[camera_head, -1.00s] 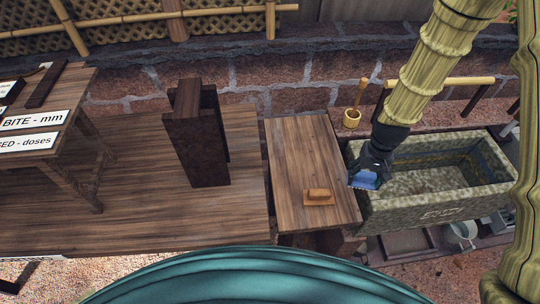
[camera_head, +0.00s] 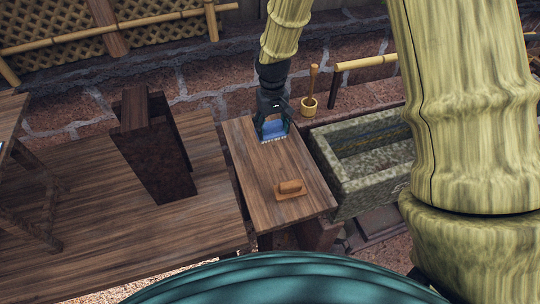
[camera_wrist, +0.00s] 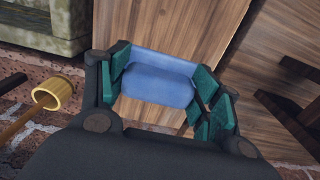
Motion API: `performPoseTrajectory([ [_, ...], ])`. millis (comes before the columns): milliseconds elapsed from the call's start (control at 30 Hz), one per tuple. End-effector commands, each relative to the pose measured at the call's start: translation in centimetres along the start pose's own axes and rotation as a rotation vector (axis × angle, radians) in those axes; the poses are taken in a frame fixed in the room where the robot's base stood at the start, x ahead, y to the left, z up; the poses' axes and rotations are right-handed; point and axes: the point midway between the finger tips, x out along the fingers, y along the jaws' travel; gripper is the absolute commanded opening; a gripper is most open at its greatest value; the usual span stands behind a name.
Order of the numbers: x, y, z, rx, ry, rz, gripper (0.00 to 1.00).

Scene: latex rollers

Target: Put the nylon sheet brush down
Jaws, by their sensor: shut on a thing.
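My gripper (camera_head: 273,124) is shut on the blue nylon sheet brush (camera_head: 273,131), with its pale bristle edge pointing toward the near side. In the wrist view the blue brush (camera_wrist: 158,80) sits between the green finger pads of my gripper (camera_wrist: 165,95). The brush is over the far end of the small wooden table (camera_head: 240,150). I cannot tell whether it touches the wood. A small tan wooden block with a handle (camera_head: 290,188) lies on the near part of the same table.
A stone trough (camera_head: 345,185) stands right of the table, and a wooden ladle (camera_head: 309,103) is behind it. A dark upright wooden box (camera_head: 160,160) stands on the larger deck at left. The small table's middle is clear.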

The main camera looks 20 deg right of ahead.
Motion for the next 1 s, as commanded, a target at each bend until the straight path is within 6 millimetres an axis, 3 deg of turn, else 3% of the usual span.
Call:
performPoseTrajectory([
  [333,4.1,-0.1,0.0,-0.002,-0.003,0.000,0.38],
  [667,6.0,-0.1,0.0,-0.003,-0.003,0.000,0.38],
  [1000,9.2,-0.1,0.0,-0.001,-0.002,0.000,0.38],
])
